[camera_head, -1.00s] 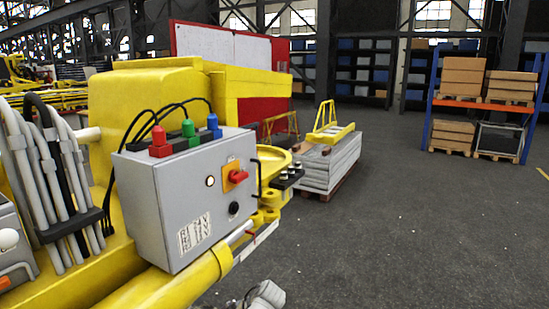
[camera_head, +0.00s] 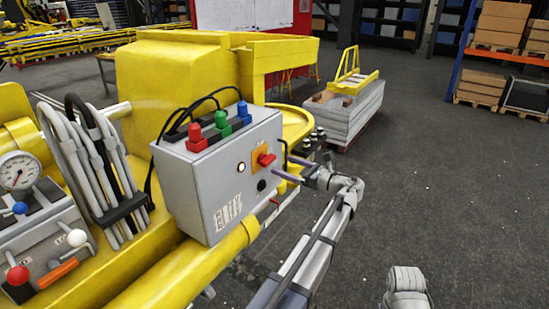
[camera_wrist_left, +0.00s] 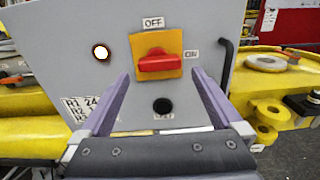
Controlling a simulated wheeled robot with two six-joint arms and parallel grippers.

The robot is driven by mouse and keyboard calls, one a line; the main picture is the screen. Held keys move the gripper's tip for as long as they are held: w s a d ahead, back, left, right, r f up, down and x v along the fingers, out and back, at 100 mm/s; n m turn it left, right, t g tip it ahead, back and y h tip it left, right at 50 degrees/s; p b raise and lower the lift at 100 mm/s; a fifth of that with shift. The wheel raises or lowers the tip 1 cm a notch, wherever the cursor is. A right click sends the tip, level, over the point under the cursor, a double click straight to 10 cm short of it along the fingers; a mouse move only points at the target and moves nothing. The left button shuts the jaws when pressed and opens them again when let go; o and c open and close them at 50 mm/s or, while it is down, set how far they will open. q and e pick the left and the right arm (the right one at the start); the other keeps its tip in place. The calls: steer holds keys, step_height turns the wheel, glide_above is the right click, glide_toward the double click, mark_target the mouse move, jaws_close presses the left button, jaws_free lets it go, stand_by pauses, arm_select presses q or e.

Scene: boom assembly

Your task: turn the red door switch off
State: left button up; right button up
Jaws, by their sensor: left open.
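The red door switch (camera_head: 266,160) is on an orange plate on the front of a grey control box (camera_head: 215,185). In the left wrist view the red switch handle (camera_wrist_left: 158,62) lies level, in line with the ON label (camera_wrist_left: 191,55) at its right. The OFF label (camera_wrist_left: 153,22) is above it. My left gripper (camera_head: 290,170) is close in front of the box, to the right of the switch. In the left wrist view its fingers (camera_wrist_left: 161,76) are open, one below each side of the switch. Contact cannot be made out.
Red, green and blue connectors (camera_head: 221,119) with black cables stand on the box. A black handle (camera_wrist_left: 226,65) is right of the switch. Yellow boom parts (camera_head: 190,270) lie below. A pallet stack (camera_head: 350,115) stands behind. Open floor (camera_head: 440,180) is at right.

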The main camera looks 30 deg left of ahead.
mark_target(271, 161)
arm_select(q)
steer(key=a, duration=0.7)
steer(key=shift+w+a, duration=0.15)
steer(key=shift+w, duration=0.1)
steer(key=shift+c, duration=0.4)
steer(key=c, duration=1.1)
